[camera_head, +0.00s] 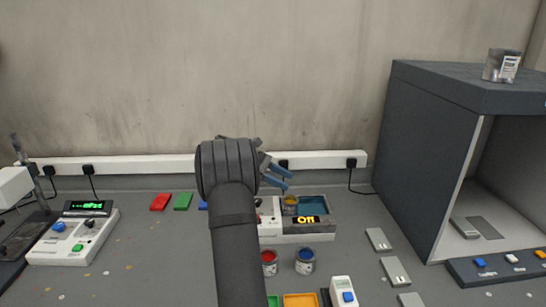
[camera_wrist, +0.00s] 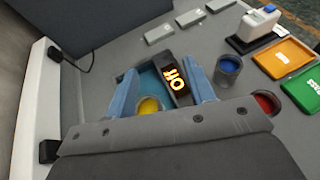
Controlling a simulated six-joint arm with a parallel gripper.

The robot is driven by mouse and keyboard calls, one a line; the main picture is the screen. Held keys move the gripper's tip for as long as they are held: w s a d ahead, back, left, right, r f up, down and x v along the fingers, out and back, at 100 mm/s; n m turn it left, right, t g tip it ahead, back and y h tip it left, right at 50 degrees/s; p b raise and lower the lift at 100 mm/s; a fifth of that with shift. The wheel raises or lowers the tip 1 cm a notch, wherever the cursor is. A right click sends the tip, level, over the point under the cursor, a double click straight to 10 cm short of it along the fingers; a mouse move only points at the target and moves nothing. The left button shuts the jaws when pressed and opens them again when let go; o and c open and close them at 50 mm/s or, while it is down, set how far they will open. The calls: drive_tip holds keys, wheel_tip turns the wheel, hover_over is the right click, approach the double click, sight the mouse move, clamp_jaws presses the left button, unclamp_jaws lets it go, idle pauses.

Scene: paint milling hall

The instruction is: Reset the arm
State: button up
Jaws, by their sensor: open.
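My gripper (camera_head: 274,174) is raised above the bench near the middle, in front of the wall. Its two blue fingers stand apart in the wrist view (camera_wrist: 165,95), with nothing between them at their level. My arm hides part of the device's left side.
Open red (camera_head: 269,262) and blue (camera_head: 305,261) paint cans stand in front of the device. Left is a instrument with a green display (camera_head: 75,235). Grey blocks (camera_head: 379,239) lie between.

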drive_tip(key=w+a+f, duration=0.1)
drive_tip(key=a+f, duration=0.1)
drive_tip(key=a, duration=0.1)
drive_tip(key=w+a+f, duration=0.2)
drive_tip(key=a, duration=0.1)
drive_tip(key=w+a+f, duration=0.2)
drive_tip(key=a, duration=0.1)
drive_tip(key=shift+w+a+f, duration=0.1)
drive_tip(key=shift+a+f, duration=0.2)
wheel_tip(320, 180, down, 3)
drive_tip(key=shift+w+a+f, duration=0.1)
drive_tip(key=shift+f, duration=0.45)
